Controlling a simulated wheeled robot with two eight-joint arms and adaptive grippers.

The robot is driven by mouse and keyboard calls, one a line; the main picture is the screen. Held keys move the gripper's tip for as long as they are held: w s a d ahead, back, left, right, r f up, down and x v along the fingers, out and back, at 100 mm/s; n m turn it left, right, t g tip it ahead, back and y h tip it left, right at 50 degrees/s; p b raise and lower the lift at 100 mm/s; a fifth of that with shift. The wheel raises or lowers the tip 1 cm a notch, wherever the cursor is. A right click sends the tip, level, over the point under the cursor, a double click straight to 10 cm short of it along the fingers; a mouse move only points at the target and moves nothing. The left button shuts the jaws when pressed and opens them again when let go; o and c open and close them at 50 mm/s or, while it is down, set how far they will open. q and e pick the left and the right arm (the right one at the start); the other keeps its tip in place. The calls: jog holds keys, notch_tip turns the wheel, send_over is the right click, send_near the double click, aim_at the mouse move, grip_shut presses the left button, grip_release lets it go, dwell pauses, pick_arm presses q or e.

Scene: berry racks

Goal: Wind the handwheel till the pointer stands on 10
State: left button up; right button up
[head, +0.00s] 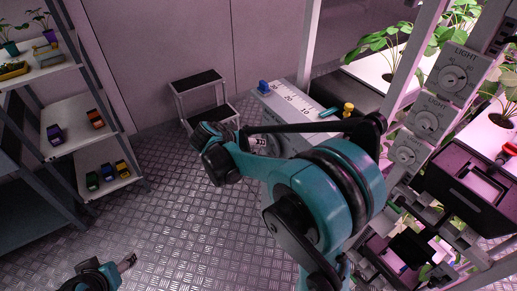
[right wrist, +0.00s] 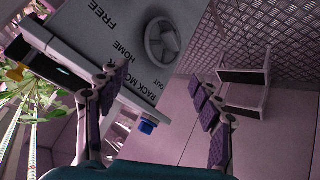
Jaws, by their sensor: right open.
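A pale box (head: 262,105) with a number scale on top stands beyond my right arm in the head view. The marks 20 and 10 are readable, and a teal bar (head: 328,113), perhaps the pointer, lies past the 10. In the right wrist view a round grey wheel (right wrist: 163,42) with spokes sits on the box's lettered face (right wrist: 95,45). My right gripper (right wrist: 156,80) is open and empty, its fingers spread apart on the near side of the wheel, not closed on it. My left gripper (head: 128,262) is low at the left, apart from everything.
A blue knob (head: 263,87) and a yellow one (head: 348,107) are at the box's ends. A step stool (head: 205,82) stands behind. The central floor is clear.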

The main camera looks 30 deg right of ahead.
jog(key=w+d+f+m+g+h, duration=0.1)
jog(key=w+d+f+m+h, duration=0.2)
jog(key=w+f+m+h, duration=0.4)
notch_tip(320, 180, down, 8)
jog(key=a+m+g+h+p, duration=0.1)
jog(key=m+h, duration=0.2)
jog(key=m, duration=0.1)
jog(key=w+d+b, duration=0.1)
jog(key=d+b, duration=0.1)
jog(key=d, duration=0.5)
jog(key=shift+d+f+m+g, duration=0.25)
jog(key=shift+d+m+g, duration=0.05)
jog(key=shift+d+g, duration=0.1)
jog(key=c, duration=1.2)
